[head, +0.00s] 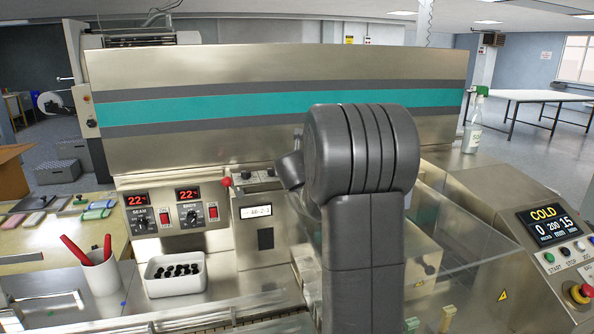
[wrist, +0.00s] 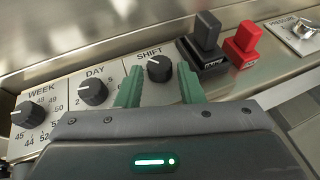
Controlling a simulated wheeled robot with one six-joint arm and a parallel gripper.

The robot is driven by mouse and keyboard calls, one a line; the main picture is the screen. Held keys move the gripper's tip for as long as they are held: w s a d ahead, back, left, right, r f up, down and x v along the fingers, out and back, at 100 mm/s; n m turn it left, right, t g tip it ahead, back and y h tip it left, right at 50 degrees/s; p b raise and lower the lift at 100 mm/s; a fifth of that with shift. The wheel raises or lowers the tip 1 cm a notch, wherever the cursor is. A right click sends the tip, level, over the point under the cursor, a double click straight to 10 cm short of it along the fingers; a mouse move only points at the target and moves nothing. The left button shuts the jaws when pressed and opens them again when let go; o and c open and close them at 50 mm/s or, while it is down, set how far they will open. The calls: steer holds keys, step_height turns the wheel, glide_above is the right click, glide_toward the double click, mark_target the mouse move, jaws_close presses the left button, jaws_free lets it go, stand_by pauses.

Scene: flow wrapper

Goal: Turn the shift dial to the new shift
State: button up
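The shift dial (wrist: 159,69) is a round black knob under the label SHIFT in the wrist view. Its white pointer mark is at the top, tilted a little left. My gripper (wrist: 160,78) is open, with one green finger to the left of the dial and one to the right. A gap shows on each side, and I see no contact. How far the tips are from the panel I cannot tell. In the head view my dark arm hides the gripper and the shift dial.
The day dial (wrist: 93,91) and week dial (wrist: 30,114) are to the left. A black toggle (wrist: 207,32) and a red one (wrist: 244,40) stand close on the right, then a pressure knob (wrist: 304,28). A printed code display (head: 256,212) is on the machine front.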

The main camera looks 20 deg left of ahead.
steer(key=shift+w+a+f, duration=0.1)
steer(key=shift+w, duration=0.2)
steer(key=shift+c, duration=0.4)
steer(key=c, duration=0.6)
